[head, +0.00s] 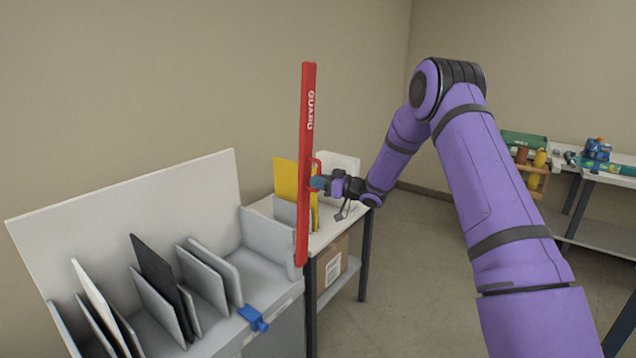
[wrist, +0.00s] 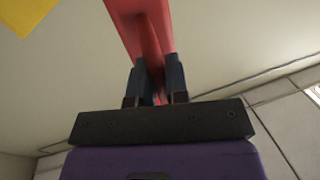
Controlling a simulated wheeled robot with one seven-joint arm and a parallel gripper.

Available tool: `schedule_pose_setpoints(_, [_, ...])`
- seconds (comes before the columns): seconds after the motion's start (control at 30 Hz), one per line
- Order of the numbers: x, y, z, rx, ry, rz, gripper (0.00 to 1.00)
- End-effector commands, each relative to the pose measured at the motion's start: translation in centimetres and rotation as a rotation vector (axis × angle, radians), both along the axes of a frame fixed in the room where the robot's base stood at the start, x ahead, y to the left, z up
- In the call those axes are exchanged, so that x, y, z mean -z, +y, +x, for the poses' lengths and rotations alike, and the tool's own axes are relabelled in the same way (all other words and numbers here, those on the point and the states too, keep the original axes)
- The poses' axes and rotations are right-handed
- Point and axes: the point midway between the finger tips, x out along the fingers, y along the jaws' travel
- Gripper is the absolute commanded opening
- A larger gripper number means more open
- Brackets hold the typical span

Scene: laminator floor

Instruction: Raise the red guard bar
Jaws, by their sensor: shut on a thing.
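The red guard bar (head: 306,140) stands almost upright at the right end of the grey laminator bench, its lower end by the bench's corner. White lettering reading "GUARD" runs along its upper part. A small red handle sticks out from its right side at about mid-height. My gripper (head: 318,183) reaches in from the right at that handle. In the wrist view my gripper (wrist: 157,85) has its two dark fingers closed on a red part of the guard bar (wrist: 145,30). The exact contact is partly hidden between the fingers.
The grey bench (head: 215,300) holds several upright black, white and grey panels and a blue clamp (head: 253,318). Behind the bar, a side table (head: 325,232) carries yellow and white boards, with a cardboard box (head: 332,262) below. Another workbench (head: 600,176) stands far right. Open floor lies between.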

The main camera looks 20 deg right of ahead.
Motion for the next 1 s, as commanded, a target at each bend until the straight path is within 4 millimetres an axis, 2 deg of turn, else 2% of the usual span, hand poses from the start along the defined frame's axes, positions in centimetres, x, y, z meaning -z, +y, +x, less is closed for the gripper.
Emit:
schedule_pose_setpoints(0.03, [0.0,-0.6,0.2,0.014,0.003,-0.001,0.0])
schedule_pose_setpoints(0.07, [0.0,-0.6,0.2,0.015,0.003,-0.001,0.22])
schedule_pose_setpoints(0.13, [0.0,-0.6,0.2,0.014,0.003,-0.001,0.38])
schedule_pose_setpoints(0.4, [0.0,-0.4,0.1,0.009,0.001,-0.001,0.39])
schedule_pose_setpoints(0.57, [0.0,-1.1,-0.6,0.009,0.001,-0.002,0.39])
schedule_pose_setpoints(1.0, [0.2,-6.6,-5.8,0.012,0.001,-0.001,0.39])
